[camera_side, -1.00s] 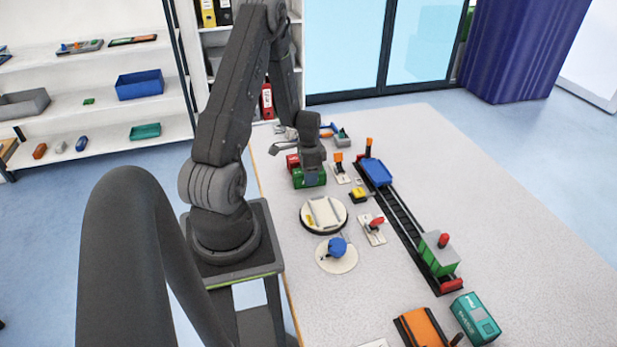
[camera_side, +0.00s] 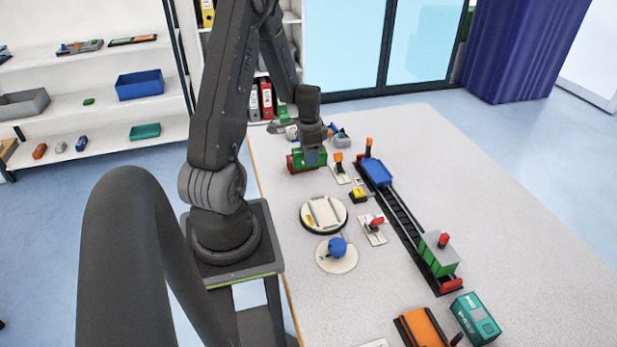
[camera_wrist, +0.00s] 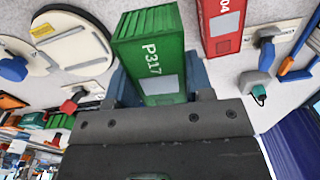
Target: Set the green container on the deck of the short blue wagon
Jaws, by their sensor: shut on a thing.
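The green container (camera_wrist: 152,52), marked P317, is held in my gripper (camera_wrist: 158,92) in the wrist view. In the side view the green container (camera_side: 313,158) hangs under my gripper (camera_side: 313,155), at the far left part of the table and apparently raised. My gripper is shut on it. The short blue wagon (camera_side: 377,172) stands at the far end of the dark rail track, to the right of my gripper. Its flat blue deck looks empty.
A red container (camera_wrist: 222,25) is beside the green one. A green-and-grey wagon (camera_side: 437,255) stands at the track's near end. A round turntable (camera_side: 312,215), levers and a yellow block (camera_side: 358,195) lie between. An orange piece (camera_side: 422,328) and a teal box (camera_side: 474,318) are in front.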

